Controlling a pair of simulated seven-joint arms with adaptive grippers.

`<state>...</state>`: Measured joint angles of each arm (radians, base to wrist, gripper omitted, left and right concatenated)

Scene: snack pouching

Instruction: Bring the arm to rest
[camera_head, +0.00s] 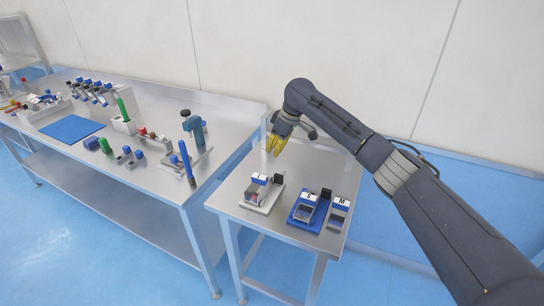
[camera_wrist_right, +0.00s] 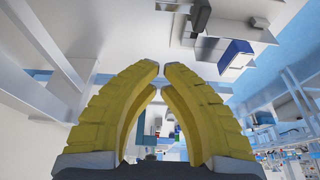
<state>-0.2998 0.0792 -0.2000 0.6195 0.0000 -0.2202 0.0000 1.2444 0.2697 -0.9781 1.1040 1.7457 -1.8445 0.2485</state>
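My right gripper (camera_head: 276,146) has yellow fingers and hangs over the back left of the small side table (camera_head: 232,197). In the right wrist view its two curved fingers (camera_wrist_right: 161,70) arch together, their tips almost meeting, with nothing held between them. It is apart from the items on the table. My left arm and gripper are not in view.
A white holder (camera_head: 262,194) and a blue holder labelled S (camera_head: 306,207) stand on the side table, with a holder labelled M (camera_head: 339,213) beside them. The long bench (camera_head: 165,178) at left carries a blue mat (camera_head: 72,129), a green bottle-like item (camera_head: 122,108) and several small parts.

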